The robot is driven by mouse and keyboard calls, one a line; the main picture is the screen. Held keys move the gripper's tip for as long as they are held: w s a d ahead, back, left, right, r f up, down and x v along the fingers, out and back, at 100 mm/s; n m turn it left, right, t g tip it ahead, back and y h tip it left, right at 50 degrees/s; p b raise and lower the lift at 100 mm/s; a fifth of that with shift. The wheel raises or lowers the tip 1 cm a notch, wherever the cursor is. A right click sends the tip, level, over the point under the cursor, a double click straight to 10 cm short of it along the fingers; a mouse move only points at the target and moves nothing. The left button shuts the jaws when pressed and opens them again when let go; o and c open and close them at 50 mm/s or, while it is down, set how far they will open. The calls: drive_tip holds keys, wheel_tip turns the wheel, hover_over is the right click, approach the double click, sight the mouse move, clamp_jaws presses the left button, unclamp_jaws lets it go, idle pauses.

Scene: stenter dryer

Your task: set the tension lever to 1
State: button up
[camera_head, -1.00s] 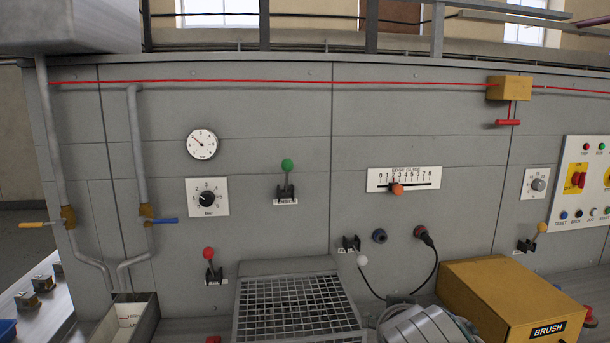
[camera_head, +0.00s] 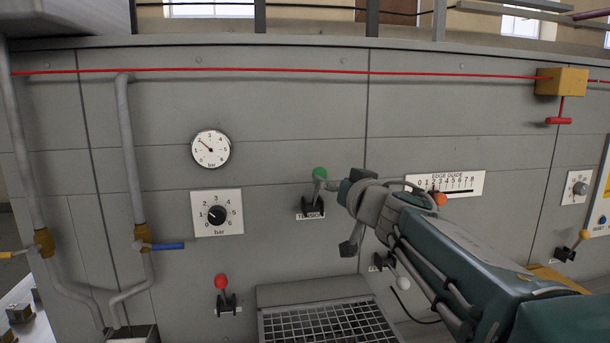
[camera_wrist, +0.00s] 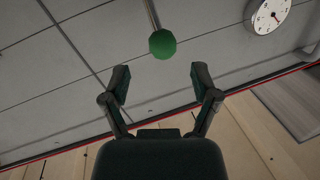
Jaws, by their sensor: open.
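The lever with a green ball knob (camera_head: 319,173) stands on the grey machine wall, its stem rising from a dark bracket. The label (camera_head: 311,216) under it seems to read "TENSION"; no position numbers can be read. My gripper (camera_head: 340,214) comes in from the right, beside this lever, with one finger close to the knob. In the wrist view the green knob (camera_wrist: 162,44) lies just beyond my open fingertips (camera_wrist: 160,76), roughly centred between them. No grip on the knob shows.
A red-knobbed lever (camera_head: 221,282) is lower left. A pressure dial (camera_head: 216,215) and gauge (camera_head: 211,149) are to the left. The edge guide slider (camera_head: 440,198) and a white-knobbed lever (camera_head: 404,284) are near my arm. A mesh grille (camera_head: 330,326) lies below.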

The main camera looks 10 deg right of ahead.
sight(319, 174)
drive_tip(key=x, duration=0.6)
drive_tip(key=shift+a, duration=0.2)
drive_tip(key=shift+d, duration=0.1)
clamp_jaws()
